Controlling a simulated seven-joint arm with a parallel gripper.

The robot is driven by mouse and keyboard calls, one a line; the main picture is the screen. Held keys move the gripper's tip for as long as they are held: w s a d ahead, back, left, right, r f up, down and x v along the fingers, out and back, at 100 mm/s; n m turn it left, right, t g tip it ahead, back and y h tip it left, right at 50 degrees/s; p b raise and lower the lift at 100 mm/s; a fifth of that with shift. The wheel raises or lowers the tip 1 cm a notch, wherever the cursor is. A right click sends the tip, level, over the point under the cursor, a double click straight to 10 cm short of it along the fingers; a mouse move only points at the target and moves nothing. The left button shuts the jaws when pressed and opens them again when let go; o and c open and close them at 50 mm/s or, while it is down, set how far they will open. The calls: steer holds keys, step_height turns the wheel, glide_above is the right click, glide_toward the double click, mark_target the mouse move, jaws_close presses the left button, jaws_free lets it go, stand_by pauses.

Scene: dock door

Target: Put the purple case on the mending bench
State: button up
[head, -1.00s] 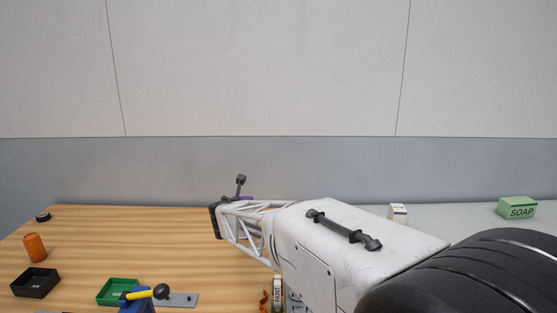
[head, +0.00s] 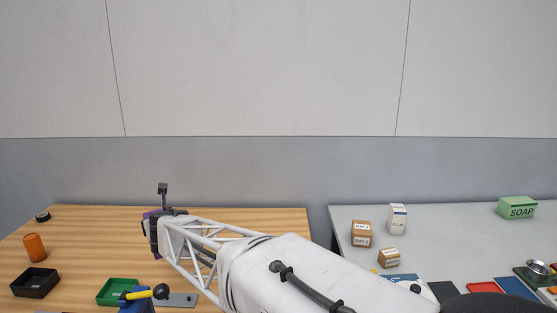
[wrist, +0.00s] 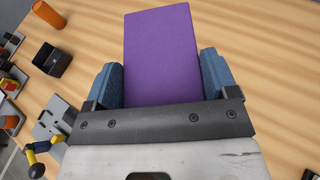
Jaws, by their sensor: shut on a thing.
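The purple case (wrist: 162,50) is a flat purple box held between the two blue fingers of my gripper (wrist: 160,82) in the wrist view. My gripper is shut on it. In the head view my gripper (head: 152,232) is over the wooden bench (head: 245,216), and only a sliver of the purple case shows beside it. The bench's wood surface also shows under the case in the wrist view (wrist: 250,60). I cannot tell whether the case touches the wood.
On the wooden bench are an orange cylinder (head: 34,247), a black tray (head: 35,283), a green tray (head: 117,291) and a blue vise with a yellow handle (head: 138,297). A gap separates the two.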

steer(key=shift+n+g+y, duration=0.4)
steer(key=shift+n+y, duration=0.2)
steer(key=shift+y, duration=0.1)
steer(key=shift+s+a+r, duration=0.15)
steer(key=shift+s+a, duration=0.6)
steer(key=shift+a, duration=0.2)
steer(key=shift+s+a+r, duration=0.15)
steer(key=shift+s+a, duration=0.6)
steer(key=shift+a, duration=0.15)
steer(key=shift+w, duration=0.1)
